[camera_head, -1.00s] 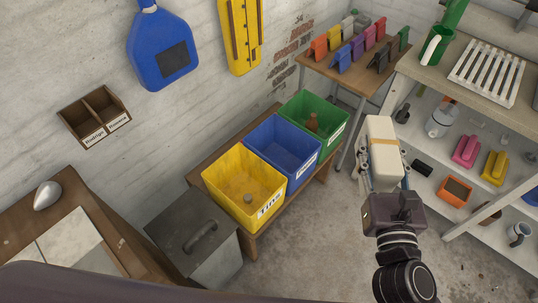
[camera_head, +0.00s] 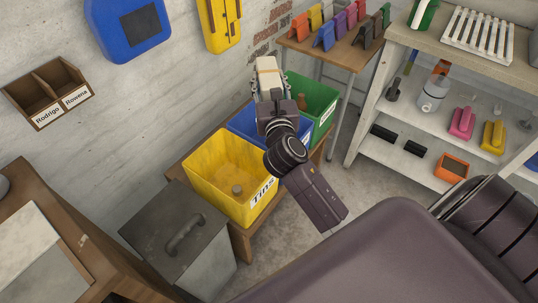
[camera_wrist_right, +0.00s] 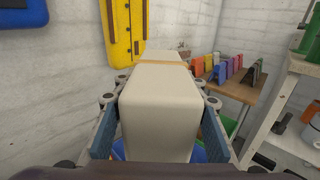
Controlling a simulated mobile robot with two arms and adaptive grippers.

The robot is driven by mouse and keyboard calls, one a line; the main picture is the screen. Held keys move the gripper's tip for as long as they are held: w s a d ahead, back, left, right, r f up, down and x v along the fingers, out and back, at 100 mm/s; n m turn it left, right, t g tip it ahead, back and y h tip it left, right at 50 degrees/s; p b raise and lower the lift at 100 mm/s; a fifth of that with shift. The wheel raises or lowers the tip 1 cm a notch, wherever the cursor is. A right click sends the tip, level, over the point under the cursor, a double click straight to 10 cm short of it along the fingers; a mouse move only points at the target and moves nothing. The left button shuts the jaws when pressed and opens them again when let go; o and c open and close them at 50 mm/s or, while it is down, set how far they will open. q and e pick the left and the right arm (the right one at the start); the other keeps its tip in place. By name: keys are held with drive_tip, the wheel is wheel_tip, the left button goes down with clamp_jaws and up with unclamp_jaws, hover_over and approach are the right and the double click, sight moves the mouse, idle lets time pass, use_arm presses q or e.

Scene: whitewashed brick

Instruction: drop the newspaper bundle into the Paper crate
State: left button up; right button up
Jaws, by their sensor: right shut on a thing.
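The newspaper bundle (camera_head: 268,72) is a pale block with a tan band around it. My right gripper (camera_head: 268,88) is shut on it and holds it up, over the back of the blue crate in the head view. The bundle (camera_wrist_right: 160,105) fills the middle of the right wrist view between the two finger pads. The blue crate (camera_head: 240,124) stands between the yellow and green crates; its label is mostly hidden by my right arm, so I cannot read it. My left gripper is not in view.
The yellow crate (camera_head: 210,172), labelled Tins, holds a small can. The green crate (camera_head: 318,97) holds a brown bottle. A grey lidded bin (camera_head: 165,250) stands in front. A shelf unit (camera_head: 400,110) is at right, and a table with coloured clips (camera_head: 330,50) is behind.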

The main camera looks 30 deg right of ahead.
use_arm(q)
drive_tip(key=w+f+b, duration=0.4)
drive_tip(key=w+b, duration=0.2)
drive_tip(key=b, duration=0.4)
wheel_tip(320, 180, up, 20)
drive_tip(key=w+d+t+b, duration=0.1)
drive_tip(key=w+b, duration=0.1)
drive_tip(key=b, duration=0.5)
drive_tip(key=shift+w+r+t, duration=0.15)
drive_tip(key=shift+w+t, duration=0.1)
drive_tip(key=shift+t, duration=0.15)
use_arm(e)
drive_tip(key=w+d+f+m+g+h, duration=0.1)
drive_tip(key=w+d+f, duration=0.3)
drive_tip(key=f, duration=0.5)
drive_tip(key=w+d+f+m+g+h, duration=0.1)
drive_tip(key=w+d+f, duration=0.3)
drive_tip(key=f, duration=0.6)
drive_tip(key=shift+w+f+m+h, duration=0.15)
drive_tip(key=shift+w+m+h, duration=0.25)
drive_tip(key=shift+h, duration=0.4)
drive_tip(key=shift+d, duration=0.1)
drive_tip(key=o, duration=1.5)
drive_tip(key=shift+f, duration=0.15)
drive_tip(key=shift+s, duration=0.15)
